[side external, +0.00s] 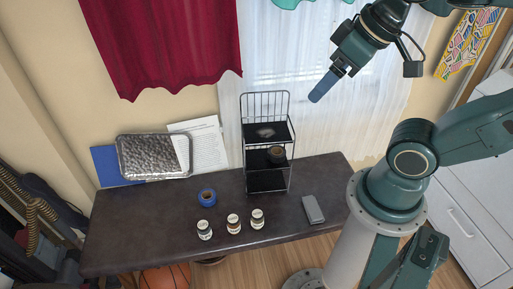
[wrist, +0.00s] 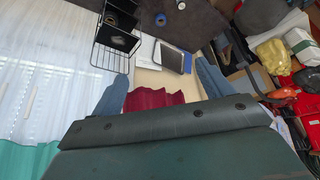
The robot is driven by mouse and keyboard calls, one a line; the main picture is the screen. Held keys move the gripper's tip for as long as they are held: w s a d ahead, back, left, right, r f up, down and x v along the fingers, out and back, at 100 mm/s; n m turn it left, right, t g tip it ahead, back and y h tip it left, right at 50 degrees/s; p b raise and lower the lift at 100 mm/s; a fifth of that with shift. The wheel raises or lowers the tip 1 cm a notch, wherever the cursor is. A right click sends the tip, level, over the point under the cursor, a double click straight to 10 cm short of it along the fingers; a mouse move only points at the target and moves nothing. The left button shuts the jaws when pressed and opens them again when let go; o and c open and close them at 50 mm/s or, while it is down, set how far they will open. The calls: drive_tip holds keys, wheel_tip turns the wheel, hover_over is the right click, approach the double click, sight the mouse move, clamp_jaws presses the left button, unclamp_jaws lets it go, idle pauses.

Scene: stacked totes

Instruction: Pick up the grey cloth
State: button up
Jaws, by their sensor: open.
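A small grey patch (side external: 265,132) lies on the top tier of the black wire rack (side external: 289,132). It looks like a crumpled grey cloth, but it is too small to be sure. The rack also shows at the upper left of the wrist view (wrist: 97,58). My gripper (side external: 318,95) is high up, to the right of the rack and above it, clear of everything. In the wrist view its two blue fingers (wrist: 160,85) stand wide apart with nothing between them.
A dark roll (side external: 276,154) sits on the rack's middle tier. The dark table (side external: 150,225) holds a blue tape roll (side external: 207,197), three small jars (side external: 233,223), a flat grey object (side external: 313,209), papers (side external: 207,148) and a metal tray (side external: 154,156). The table's front left is clear.

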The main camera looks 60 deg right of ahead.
drive_tip(key=shift+w, duration=0.1)
drive_tip(key=w+d+f+m+g, duration=0.2)
drive_tip(key=w+d+f+m, duration=0.1)
drive_tip(key=w+d+f, duration=0.55)
drive_tip(key=w+d+f+m+g+h, duration=0.1)
drive_tip(key=w+d+f, duration=0.2)
drive_tip(key=f, duration=0.3)
drive_tip(key=w+d+f+m, duration=0.1)
drive_tip(key=w+d+f, duration=0.15)
drive_tip(key=f, duration=0.45)
drive_tip(key=s+d+f+m+g, duration=0.1)
drive_tip(key=s+f, duration=0.3)
drive_tip(key=f, duration=0.5)
drive_tip(key=s+d+f+m, duration=0.1)
drive_tip(key=s+f, duration=0.3)
drive_tip(key=f, duration=0.6)
drive_tip(key=s+d+f+m+g+y, duration=0.1)
drive_tip(key=s+f, duration=0.4)
drive_tip(key=f, duration=0.5)
drive_tip(key=shift+d+m+g, duration=0.3)
drive_tip(key=shift+d+m, duration=0.3)
drive_tip(key=shift+d, duration=0.6)
drive_tip(key=shift+s+f, duration=0.1)
